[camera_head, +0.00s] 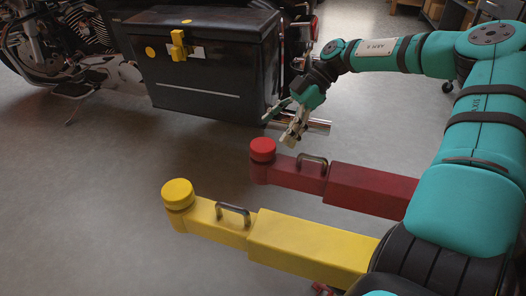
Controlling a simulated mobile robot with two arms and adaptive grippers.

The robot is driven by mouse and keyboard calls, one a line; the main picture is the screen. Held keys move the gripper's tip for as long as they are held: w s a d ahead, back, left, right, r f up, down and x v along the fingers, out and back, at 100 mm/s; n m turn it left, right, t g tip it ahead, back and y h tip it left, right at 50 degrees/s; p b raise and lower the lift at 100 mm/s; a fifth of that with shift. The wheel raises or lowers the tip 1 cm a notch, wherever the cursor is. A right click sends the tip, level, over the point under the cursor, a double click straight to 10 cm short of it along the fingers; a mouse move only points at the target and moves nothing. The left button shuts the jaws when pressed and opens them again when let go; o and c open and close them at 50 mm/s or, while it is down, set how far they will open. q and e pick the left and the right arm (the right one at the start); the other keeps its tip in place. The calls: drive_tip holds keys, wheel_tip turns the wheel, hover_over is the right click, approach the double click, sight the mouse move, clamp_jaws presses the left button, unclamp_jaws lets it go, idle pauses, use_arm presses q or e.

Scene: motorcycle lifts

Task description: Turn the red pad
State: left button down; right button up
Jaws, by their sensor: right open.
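The red pad (262,149) is a round disc on the end of the red lift arm (372,189), in the middle of the head view. A yellow pad (177,193) sits on the end of the yellow lift arm (310,245), nearer and to the left. My right gripper (280,124) is open and empty, just above and slightly right of the red pad. It points down and left, and looks apart from the pad. My left gripper is not in view.
A black side case (205,70) with a yellow latch hangs on a motorcycle behind the pads. A metal exhaust pipe (318,126) is close behind my right gripper. Grey floor is clear at the left.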

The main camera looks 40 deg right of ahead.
sight(263, 144)
drive_tip(key=b+x, duration=0.2)
drive_tip(key=x, duration=0.3)
drive_tip(key=shift+d+f, duration=0.1)
drive_tip(key=shift+f, duration=0.05)
drive_tip(key=shift+w+a+f+b, duration=0.15)
drive_tip(key=shift+a+f+b, duration=0.15)
drive_tip(key=shift+a+b, duration=0.25)
drive_tip(key=shift+c, duration=0.3)
drive_tip(key=c, duration=1.1)
